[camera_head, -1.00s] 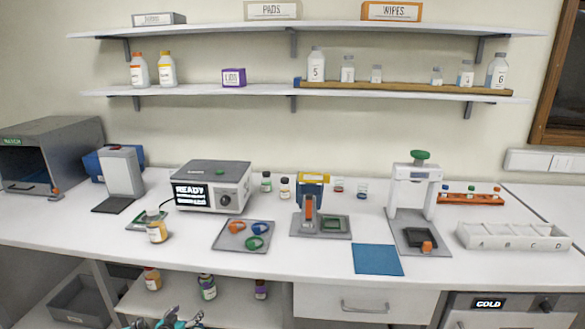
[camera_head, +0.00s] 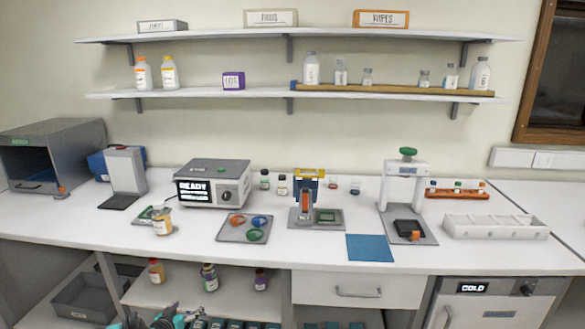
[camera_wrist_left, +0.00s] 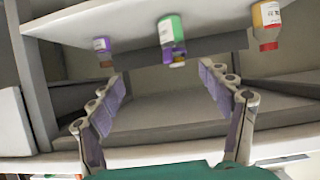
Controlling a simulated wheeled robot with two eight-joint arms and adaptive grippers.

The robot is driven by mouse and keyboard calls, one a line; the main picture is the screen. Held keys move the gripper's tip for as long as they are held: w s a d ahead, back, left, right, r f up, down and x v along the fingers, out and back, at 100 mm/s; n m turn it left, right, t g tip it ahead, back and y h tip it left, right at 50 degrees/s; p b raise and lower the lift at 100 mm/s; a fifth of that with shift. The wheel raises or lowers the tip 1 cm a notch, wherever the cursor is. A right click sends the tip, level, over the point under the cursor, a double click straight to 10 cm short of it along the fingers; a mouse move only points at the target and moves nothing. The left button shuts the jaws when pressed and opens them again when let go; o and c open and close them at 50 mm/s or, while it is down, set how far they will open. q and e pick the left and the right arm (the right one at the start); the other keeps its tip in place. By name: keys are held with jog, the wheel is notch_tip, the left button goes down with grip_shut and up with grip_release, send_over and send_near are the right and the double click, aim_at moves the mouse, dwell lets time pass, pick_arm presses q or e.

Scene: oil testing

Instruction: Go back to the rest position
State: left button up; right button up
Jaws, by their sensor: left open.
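My left gripper (camera_head: 165,316) shows at the bottom edge of the head view, low in front of the bench's under-shelf. Its two fingers are spread apart with nothing between them in the left wrist view (camera_wrist_left: 165,95). That view looks upside down. My right gripper is in neither view.
The under-shelf (camera_head: 185,293) holds the bottles. The white bench top (camera_head: 290,250) carries a blue mat (camera_head: 370,248), a tray of coloured rings (camera_head: 231,236), a white divided tray (camera_head: 495,232) and several devices. A grey bin (camera_head: 82,299) stands at lower left.

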pick_arm(q)
jog(key=s+d+r+g, duration=0.2)
jog(key=s+d+r, duration=0.6)
jog(key=r, duration=0.3)
jog(key=s+d+r+g, duration=0.2)
jog(key=s+d+r, duration=0.6)
jog(key=r, duration=0.2)
jog(key=s+d+g, duration=0.1)
jog(key=s+d, duration=0.1)
jog(key=s, duration=1)
jog(key=s+d+n+y, duration=0.1)
jog(key=s+d, duration=0.1)
jog(key=s, duration=1.1)
jog(key=shift+f+g+y, duration=0.15)
jog(key=shift+g+y, duration=0.15)
jog(key=shift+g, duration=0.1)
